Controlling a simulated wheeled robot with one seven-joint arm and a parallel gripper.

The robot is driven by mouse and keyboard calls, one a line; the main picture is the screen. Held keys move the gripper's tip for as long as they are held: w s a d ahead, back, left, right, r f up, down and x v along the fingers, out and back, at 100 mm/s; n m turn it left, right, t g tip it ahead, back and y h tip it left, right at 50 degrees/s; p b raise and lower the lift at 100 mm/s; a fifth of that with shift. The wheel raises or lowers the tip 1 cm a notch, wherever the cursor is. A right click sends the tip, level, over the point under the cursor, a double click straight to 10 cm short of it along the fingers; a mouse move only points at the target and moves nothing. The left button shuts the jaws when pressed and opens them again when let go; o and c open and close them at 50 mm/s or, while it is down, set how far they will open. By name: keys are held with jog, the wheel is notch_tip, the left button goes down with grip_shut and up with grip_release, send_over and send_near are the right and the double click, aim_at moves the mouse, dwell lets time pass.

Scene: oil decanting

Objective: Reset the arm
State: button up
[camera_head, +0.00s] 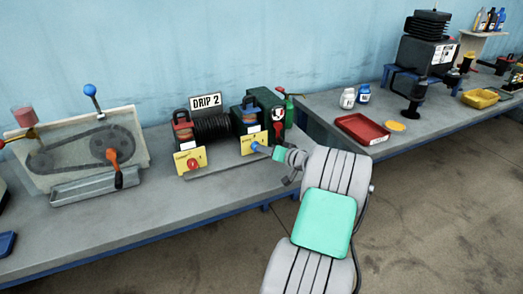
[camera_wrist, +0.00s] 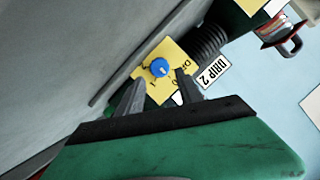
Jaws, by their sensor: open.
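My gripper (camera_head: 264,149) is open at the drip unit on the left bench, beside the right yellow plate (camera_head: 246,148). In the wrist view my two grey fingers (camera_wrist: 159,84) stand apart, with a round blue knob (camera_wrist: 160,67) on the yellow plate (camera_wrist: 171,50) just beyond and between their tips. The fingers hold nothing; whether they touch the knob I cannot tell. The blue knob also shows in the head view (camera_head: 255,146), partly behind my gripper. My arm reaches in from the lower right.
A DRIP 2 sign (camera_head: 206,101) stands behind a black coil (camera_head: 212,128). A red knob (camera_head: 193,163) sits on the left yellow plate. A belt-and-pulley panel (camera_head: 72,154) stands at left. A red tray (camera_head: 362,129) and bottles are on the right bench. Floor is clear at lower right.

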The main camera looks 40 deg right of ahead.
jog(key=v, duration=0.2)
jog(key=shift+s+r, duration=0.1)
jog(key=shift+s, duration=0.3)
jog(key=shift+a, duration=0.15)
jog(key=w+a+r+n+g+y+p, duration=0.1)
jog(key=a+r+n+g+p, duration=0.15)
jog(key=a, duration=1.15)
jog(key=w+a+r+n+g+y+p, duration=0.1)
jog(key=a+r+n+g+y, duration=0.2)
jog(key=a, duration=1)
jog(key=s+a+n+g+h+p, duration=0.1)
jog(key=s+a+g, duration=0.1)
jog(key=s+a, duration=0.5)
jog(key=s+a+n+g+h+p, duration=0.1)
jog(key=s+a+g+h, duration=0.1)
jog(key=s+a, duration=0.6)
jog(key=s+r+g, duration=0.1)
jog(key=s, duration=0.4)
jog(key=shift+s, duration=0.25)
jog(key=shift+a+n+g, duration=0.15)
jog(key=shift+n+g, duration=0.1)
